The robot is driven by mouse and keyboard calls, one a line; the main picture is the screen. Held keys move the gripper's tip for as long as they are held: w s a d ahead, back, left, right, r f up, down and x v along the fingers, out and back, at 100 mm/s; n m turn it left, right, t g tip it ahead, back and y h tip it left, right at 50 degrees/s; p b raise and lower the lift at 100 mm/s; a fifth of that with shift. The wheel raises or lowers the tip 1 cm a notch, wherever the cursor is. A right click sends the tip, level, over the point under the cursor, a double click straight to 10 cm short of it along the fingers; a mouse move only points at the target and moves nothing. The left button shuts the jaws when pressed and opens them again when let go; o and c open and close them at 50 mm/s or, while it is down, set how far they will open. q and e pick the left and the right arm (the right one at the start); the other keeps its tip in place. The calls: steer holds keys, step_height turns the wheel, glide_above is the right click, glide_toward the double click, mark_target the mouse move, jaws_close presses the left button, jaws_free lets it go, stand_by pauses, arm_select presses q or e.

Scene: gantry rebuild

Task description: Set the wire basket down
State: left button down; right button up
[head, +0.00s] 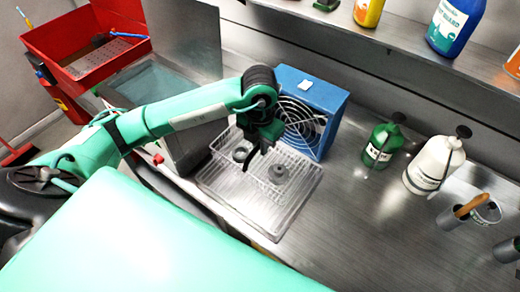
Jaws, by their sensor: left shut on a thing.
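The wire basket (252,181) is a shallow, see-through mesh basket with grey round metal parts (278,173) in it. It is over the pale ribbed draining tray (262,218) on the steel bench. My left gripper (259,153) reaches down from above and is shut on the basket; the black fingers hide part of its rim. I cannot tell whether the basket's underside touches the tray. My right gripper is not in view.
A blue fan box (318,97) stands right behind the basket. A steel tank (160,82) is to its left. A green bottle (383,143) and a white jug (433,165) stand to the right.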

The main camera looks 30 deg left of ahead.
mark_target(260, 166)
arm_select(q)
steer(key=shift+f+p, duration=0.4)
steer(key=shift+f, duration=1.15)
steer(key=c, duration=1.4)
jaws_free()
steer(key=shift+c, duration=0.2)
steer(key=shift+r, duration=0.15)
step_height(260, 166, up, 10)
steer(key=b, duration=0.3)
steer(key=shift+f, duration=0.2)
steer(key=shift+r, duration=1.05)
